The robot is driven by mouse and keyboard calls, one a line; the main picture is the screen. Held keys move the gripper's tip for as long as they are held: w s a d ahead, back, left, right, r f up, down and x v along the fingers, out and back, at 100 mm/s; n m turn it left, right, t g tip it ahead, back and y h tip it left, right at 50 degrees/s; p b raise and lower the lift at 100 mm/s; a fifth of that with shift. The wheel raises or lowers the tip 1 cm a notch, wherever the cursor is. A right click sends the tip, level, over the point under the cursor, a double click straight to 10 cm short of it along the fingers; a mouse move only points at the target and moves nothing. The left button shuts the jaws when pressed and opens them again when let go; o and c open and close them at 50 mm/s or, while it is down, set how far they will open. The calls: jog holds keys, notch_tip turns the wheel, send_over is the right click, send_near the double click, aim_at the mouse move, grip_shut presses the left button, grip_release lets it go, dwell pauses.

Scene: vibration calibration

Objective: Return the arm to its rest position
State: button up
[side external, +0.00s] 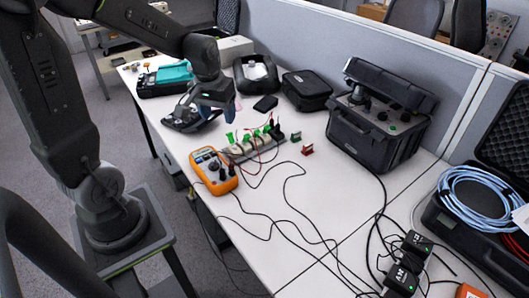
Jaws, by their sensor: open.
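My arm reaches from the left over the white table (285,210).
An orange multimeter (214,170) and a terminal strip with green clips (255,143) lie below my gripper, with loose cables around them. A black case (375,125) stands at the right, near a grey partition (320,40). Blue coiled cable (480,200) lies farther right.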

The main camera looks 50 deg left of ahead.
jog(key=s+d+r+m+t, duration=0.2)
jog(key=s+d+r+m, duration=0.1)
jog(key=s+d+r, duration=0.2)
jog(key=s+d+r+m+t, duration=0.2)
jog(key=s+d+r+m, duration=0.1)
jog(key=d, duration=0.6)
jog(key=s+r, duration=0.1)
jog(key=s, duration=0.1)
jog(key=shift+s+d+r+m+h, duration=0.15)
jog(key=shift+s+r+m+h, duration=0.15)
jog(key=shift+r+m+h, duration=0.1)
